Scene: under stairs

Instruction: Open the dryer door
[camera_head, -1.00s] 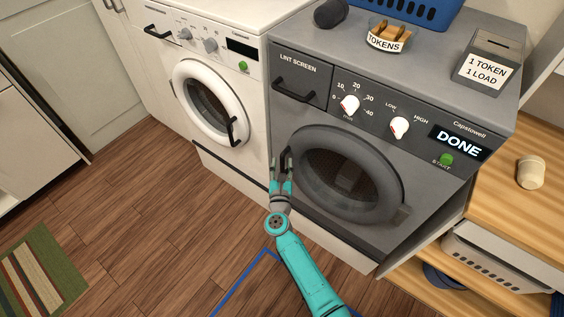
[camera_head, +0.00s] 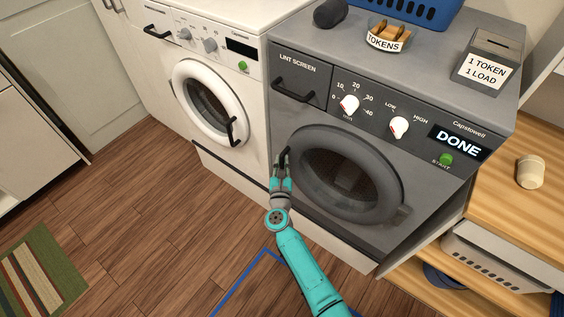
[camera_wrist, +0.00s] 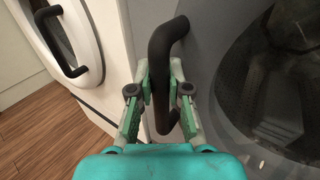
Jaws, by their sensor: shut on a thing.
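The grey dryer (camera_head: 400,70) stands right of the white washer, with "DONE" on its display. Its round dark door (camera_head: 347,176) looks closed, with its handle on the left side. My gripper (camera_head: 282,168) is at that handle, and its fingers are shut around it. In the wrist view, the black curved door handle (camera_wrist: 165,50) passes between the fingertips of my gripper (camera_wrist: 161,80). The handle's upper end meets the door ring (camera_wrist: 240,60) there. In the head view the gripper hides much of the handle.
The white washer (camera_head: 225,65) with its own black handle (camera_head: 232,130) is close on the left. A wooden shelf (camera_head: 505,200) with a white basket (camera_head: 510,262) is at the right. The wooden floor (camera_head: 150,220) in front is mostly clear, with a striped rug (camera_head: 40,275) at lower left.

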